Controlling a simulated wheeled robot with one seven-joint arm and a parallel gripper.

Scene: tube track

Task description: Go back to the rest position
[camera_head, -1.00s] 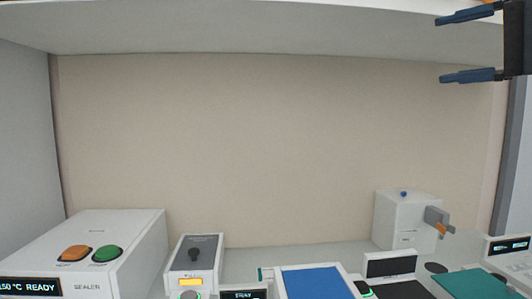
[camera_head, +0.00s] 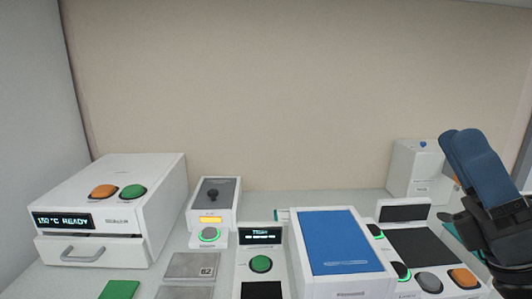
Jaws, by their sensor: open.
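My gripper (camera_head: 466,148) is at the right of the head view, with its two blue fingers pointing up and to the left and its dark body below them. The fingers overlap from this side, so the gap between them hardly shows. I see nothing held in it. It is in front of the small white device (camera_head: 412,168) at the back right and hides part of it. It also covers part of the bench at the right edge.
The sealer (camera_head: 112,195) with its READY display stands at left. A switch box (camera_head: 212,203), a blue-topped box (camera_head: 342,243) and a panel with a dark pad (camera_head: 425,248) stand along the bench. Grey plates (camera_head: 192,267) lie in front. The space before the back wall is clear.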

